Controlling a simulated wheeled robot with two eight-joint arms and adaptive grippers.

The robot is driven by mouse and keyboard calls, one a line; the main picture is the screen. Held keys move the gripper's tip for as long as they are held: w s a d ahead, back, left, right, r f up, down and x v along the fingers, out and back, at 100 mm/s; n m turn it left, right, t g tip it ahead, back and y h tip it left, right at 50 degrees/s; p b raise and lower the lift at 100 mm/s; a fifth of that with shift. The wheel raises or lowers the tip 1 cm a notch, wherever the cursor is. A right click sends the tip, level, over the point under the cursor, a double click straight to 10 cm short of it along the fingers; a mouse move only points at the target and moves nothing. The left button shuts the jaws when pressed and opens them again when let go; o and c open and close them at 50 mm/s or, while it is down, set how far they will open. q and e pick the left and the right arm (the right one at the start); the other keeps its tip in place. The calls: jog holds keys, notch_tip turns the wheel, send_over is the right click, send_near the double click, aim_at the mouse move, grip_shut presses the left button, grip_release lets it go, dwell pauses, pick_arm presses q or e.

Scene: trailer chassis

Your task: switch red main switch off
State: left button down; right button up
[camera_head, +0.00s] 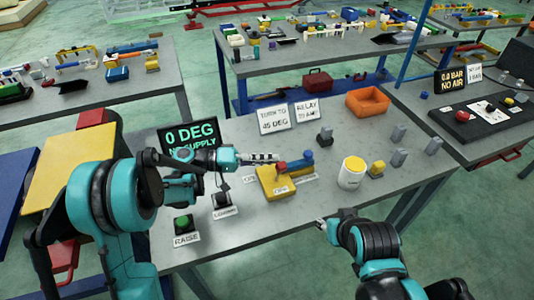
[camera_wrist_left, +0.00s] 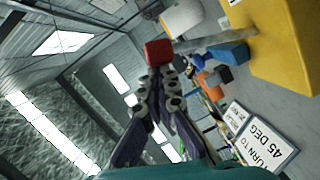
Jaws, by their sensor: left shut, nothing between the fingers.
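The red switch knob (camera_head: 282,168) sits on a yellow box (camera_head: 268,188) on the grey table, with a blue handle (camera_head: 301,161) beside it. My left gripper (camera_head: 278,157) is shut and empty, its fingertips just above and beside the red knob. In the left wrist view the red knob (camera_wrist_left: 158,52) is right at the tips of the closed fingers (camera_wrist_left: 160,78); I cannot tell whether they touch. The yellow box (camera_wrist_left: 290,45) and blue handle (camera_wrist_left: 229,52) show to the right. My right gripper (camera_head: 323,225) is near the table's front edge, away from the box; its opening is unclear.
A white can with a yellow top (camera_head: 352,172) stands right of the box. Green (camera_head: 185,224) and black (camera_head: 222,201) buttons stand in front, left of the box. A display reading 0 DEG (camera_head: 190,136) and an orange bin (camera_head: 367,102) stand behind.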

pick_arm(q)
jog(key=shift+s+d+f, duration=0.15)
jog(key=shift+s+d, duration=0.1)
jog(key=shift+s, duration=0.45)
pick_arm(e)
jog(key=shift+f, duration=0.15)
